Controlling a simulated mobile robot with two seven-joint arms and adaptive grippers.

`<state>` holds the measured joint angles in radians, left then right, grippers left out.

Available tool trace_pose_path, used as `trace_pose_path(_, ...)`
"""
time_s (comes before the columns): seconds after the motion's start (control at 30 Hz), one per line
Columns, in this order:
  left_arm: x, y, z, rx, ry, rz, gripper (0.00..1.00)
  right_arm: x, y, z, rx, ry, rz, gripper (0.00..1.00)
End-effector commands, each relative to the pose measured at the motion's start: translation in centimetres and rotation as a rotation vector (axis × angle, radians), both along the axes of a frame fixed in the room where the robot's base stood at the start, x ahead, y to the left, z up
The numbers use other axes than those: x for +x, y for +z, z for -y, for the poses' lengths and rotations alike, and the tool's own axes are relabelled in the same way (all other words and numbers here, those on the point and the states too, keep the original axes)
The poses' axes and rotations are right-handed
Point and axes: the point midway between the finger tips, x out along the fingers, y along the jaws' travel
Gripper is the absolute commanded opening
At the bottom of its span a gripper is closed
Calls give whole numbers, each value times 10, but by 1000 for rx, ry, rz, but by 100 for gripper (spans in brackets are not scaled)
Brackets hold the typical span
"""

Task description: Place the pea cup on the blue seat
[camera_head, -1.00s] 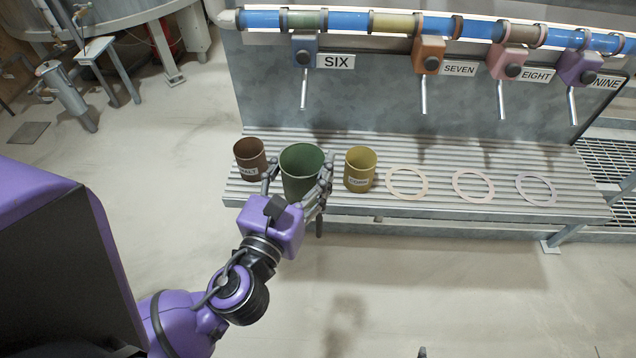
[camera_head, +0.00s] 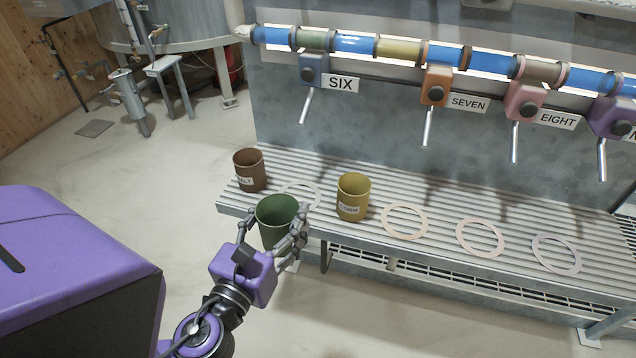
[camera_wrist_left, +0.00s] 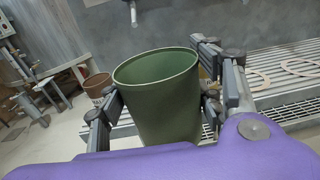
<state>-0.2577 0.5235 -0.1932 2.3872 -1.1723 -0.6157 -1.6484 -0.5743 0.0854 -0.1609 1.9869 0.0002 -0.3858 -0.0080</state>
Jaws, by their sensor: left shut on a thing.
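The green cup (camera_head: 277,216), most likely the pea cup though no label shows on it, is upright in my left gripper (camera_head: 274,224). The gripper's fingers are shut around its sides. In the head view the cup appears at the bench's front edge, seemingly held clear of the slats. The wrist view shows the same cup (camera_wrist_left: 162,105) between the fingers (camera_wrist_left: 165,98), looking empty. A pale greyish ring seat (camera_head: 312,187) lies on the bench behind the cup, partly hidden by it. It may be the blue seat; its tint is too faint to tell. My right gripper is out of view.
A brown cup (camera_head: 249,171) stands left of the pale ring, a yellow cup (camera_head: 353,198) right of it. Tan (camera_head: 386,226), pink (camera_head: 461,236) and pale lilac (camera_head: 535,248) rings lie empty farther right. Spouted taps hang above the slatted bench (camera_head: 420,190).

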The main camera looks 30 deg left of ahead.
Motion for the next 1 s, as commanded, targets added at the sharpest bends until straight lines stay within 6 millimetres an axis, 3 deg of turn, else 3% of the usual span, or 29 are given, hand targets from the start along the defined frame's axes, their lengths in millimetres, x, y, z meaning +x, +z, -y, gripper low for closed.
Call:
trace_pose_path(0.03,-4,-20,-16,7,24,-13,30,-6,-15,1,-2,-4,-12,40)
trace_pose_path(0.17,-3,-22,-40,15,52,6,30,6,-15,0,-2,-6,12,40)
trace_pose_path(0.27,10,-17,-47,16,57,16,30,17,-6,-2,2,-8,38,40)
trace_pose_path(0.5,72,-11,-61,16,56,23,30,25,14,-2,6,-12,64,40)
trace_pose_path(0.8,149,-13,-80,17,58,20,30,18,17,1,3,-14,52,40)
trace_pose_path(1.0,189,-14,-89,15,58,17,30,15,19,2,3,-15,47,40)
